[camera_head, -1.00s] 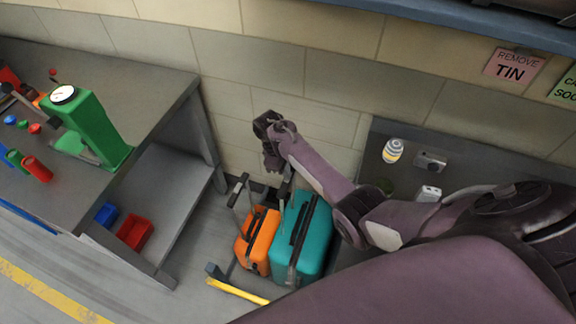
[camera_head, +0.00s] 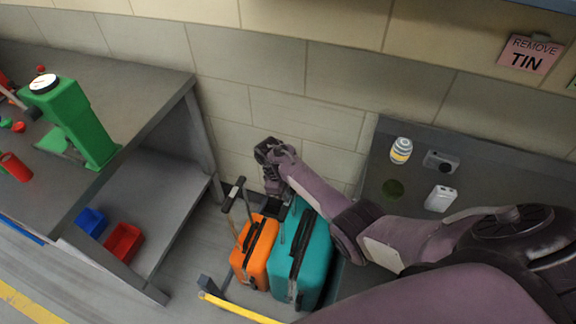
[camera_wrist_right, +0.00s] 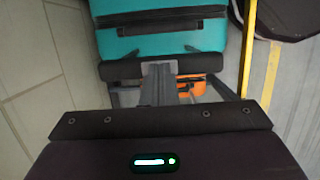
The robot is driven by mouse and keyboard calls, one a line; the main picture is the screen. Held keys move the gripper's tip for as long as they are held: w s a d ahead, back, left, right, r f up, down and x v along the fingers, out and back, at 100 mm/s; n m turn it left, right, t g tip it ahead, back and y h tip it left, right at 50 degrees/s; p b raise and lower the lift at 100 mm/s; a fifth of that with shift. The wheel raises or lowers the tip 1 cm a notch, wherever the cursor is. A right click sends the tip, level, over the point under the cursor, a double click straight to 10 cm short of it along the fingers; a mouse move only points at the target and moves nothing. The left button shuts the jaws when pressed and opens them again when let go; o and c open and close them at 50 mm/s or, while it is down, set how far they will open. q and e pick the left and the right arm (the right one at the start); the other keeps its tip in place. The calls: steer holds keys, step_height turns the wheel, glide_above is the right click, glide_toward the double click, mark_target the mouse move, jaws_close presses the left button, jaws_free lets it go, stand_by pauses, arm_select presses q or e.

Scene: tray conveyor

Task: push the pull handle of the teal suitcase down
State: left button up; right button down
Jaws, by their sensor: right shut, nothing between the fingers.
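The teal suitcase (camera_head: 318,252) stands upright on the floor; it also fills the top of the right wrist view (camera_wrist_right: 165,42). My right gripper (camera_head: 274,188) points down at its back end, over the pull handle. In the right wrist view, the handle's dark crossbar (camera_wrist_right: 120,70) lies across the shut, empty fingers (camera_wrist_right: 158,80), which appear to be against it. In the head view my gripper hides most of the handle, so contact and its height cannot be told there. My left gripper is out of view.
An orange suitcase (camera_head: 254,248), its own handle (camera_head: 233,194) raised, stands close on the left. A yellow-handled tool (camera_head: 238,308) lies in front. A grey workbench (camera_head: 150,90) is at left, a dark table (camera_head: 430,170) at right, a wall behind.

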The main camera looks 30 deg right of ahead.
steer(key=b, duration=1.3)
glide_above(286, 228)
step_height(286, 228, down, 16)
steer(key=shift+r, duration=0.1)
steer(key=shift+w+a+r+b, duration=0.35)
steer(key=shift+w+a, duration=0.15)
steer(key=shift+w, duration=0.1)
steer(key=shift+w+a+r+b, duration=0.2)
steer(key=shift+w+a+b, duration=0.15)
steer(key=shift+w+a, duration=0.15)
steer(key=shift+r, duration=0.1)
steer(key=p+v, duration=0.1)
steer(key=v, duration=0.6)
steer(key=shift+r+p, duration=0.25)
steer(key=shift+p, duration=0.15)
